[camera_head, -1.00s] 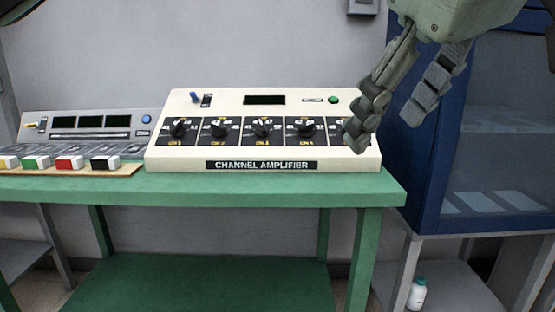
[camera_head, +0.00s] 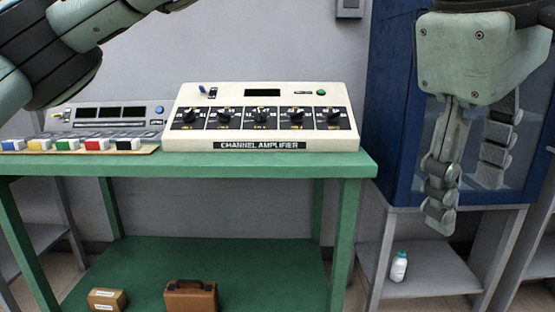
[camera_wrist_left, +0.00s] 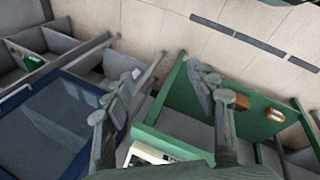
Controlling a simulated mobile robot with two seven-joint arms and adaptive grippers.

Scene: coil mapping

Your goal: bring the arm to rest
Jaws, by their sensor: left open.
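My left gripper (camera_head: 464,202) hangs fingers down at the right of the head view, in front of the blue cabinet and clear of the green table. Its fingers are apart with nothing between them. My left arm (camera_head: 75,45) crosses the upper left corner; its middle is out of frame. In the left wrist view the two fingers of the left gripper (camera_wrist_left: 165,85) also stand apart and empty, with floor and furniture beyond. My right gripper is not in view.
The cream channel amplifier (camera_head: 262,132) and a grey console (camera_head: 105,115) stand on the green table (camera_head: 220,166). A box (camera_head: 107,300) and brown case (camera_head: 190,297) sit below. The blue cabinet (camera_head: 385,110) is behind the gripper; a white bottle (camera_head: 399,267) stands below it.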

